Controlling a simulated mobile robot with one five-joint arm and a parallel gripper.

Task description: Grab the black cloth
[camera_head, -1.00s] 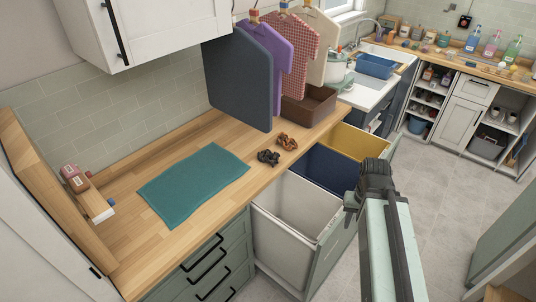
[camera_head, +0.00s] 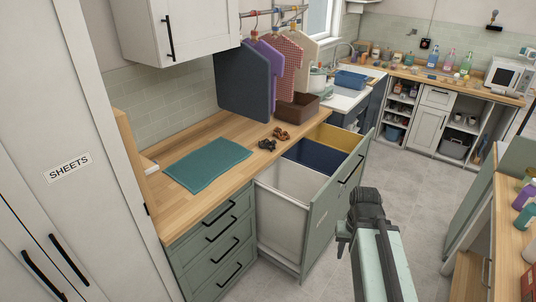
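The black cloth (camera_head: 267,144) is a small crumpled dark bundle on the wooden counter (camera_head: 222,126), near its front edge. It lies just right of the flat teal towel (camera_head: 207,165). A brown crumpled cloth (camera_head: 281,134) lies beside it, a little farther right. My gripper (camera_head: 344,238) is over the floor, in front of the pulled-out hamper drawer and apart from the black cloth. Its fingers are small, dark and partly hidden by my arm, so I cannot tell whether they are open or shut.
The open drawer holds white (camera_head: 290,183), navy (camera_head: 314,157) and yellow (camera_head: 338,136) bins and juts out between my gripper and the counter. A brown box (camera_head: 298,106) and hanging garments stand behind the cloths. A tall SHEETS cabinet (camera_head: 70,165) is at left. Grey floor at right is open.

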